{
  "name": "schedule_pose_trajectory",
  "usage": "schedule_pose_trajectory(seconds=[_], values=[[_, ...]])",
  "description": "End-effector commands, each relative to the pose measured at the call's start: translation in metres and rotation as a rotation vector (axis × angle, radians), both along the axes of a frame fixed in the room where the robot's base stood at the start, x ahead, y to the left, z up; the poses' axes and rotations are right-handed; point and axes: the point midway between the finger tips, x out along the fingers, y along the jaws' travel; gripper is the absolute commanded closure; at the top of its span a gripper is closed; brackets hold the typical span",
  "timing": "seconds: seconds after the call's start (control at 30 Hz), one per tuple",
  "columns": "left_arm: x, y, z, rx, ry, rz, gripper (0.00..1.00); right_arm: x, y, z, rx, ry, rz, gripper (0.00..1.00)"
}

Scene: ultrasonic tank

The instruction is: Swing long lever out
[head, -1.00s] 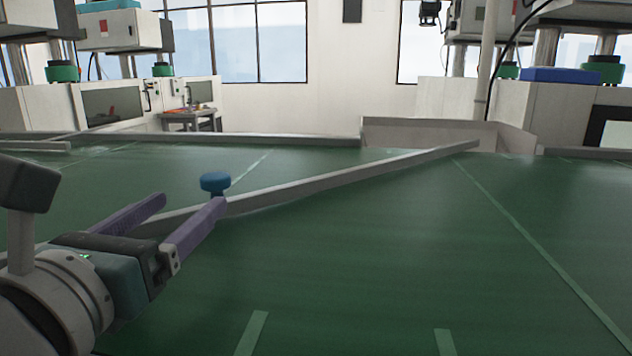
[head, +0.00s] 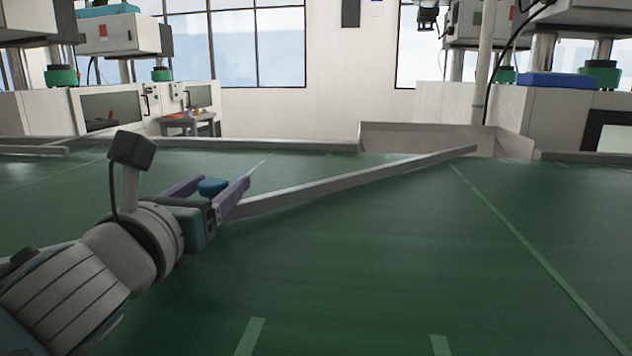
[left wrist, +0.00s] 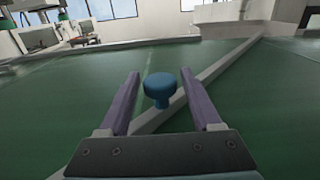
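The long lever (head: 350,179) is a grey bar lying diagonally over the green surface, from near my left gripper to the far right end. It also shows in the left wrist view (left wrist: 222,66). A blue round knob (head: 211,186) stands up from the lever. In the left wrist view the knob (left wrist: 160,90) sits between the two purple fingers, with a gap on each side. My left gripper (head: 215,185) is open around the knob, not closed on it. The right gripper is not in view.
The green surface (head: 370,265) is wide and clear at the front and right, with pale strips on it. A low grey rim (head: 290,145) runs along the back. A shallow grey box (head: 405,137) stands at the lever's far end. White machines stand behind.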

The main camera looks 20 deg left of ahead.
Motion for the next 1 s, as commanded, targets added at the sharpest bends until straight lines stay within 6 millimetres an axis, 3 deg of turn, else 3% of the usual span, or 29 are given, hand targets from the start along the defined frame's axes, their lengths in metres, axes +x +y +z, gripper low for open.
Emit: schedule_pose_trajectory(seconds=[0.07, 0.57, 1.0], values=[[-0.0002, 0.0000, -0.0001, 0.000, 0.000, 0.000, 0.45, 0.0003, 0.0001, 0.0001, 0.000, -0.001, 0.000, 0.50], [-0.0003, -0.0002, -0.0001, 0.000, 0.000, 0.000, 1.00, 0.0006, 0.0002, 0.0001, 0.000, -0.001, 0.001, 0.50], [-0.0003, -0.0002, -0.0001, 0.000, 0.000, 0.000, 1.00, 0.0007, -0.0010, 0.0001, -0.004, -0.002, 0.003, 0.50]])
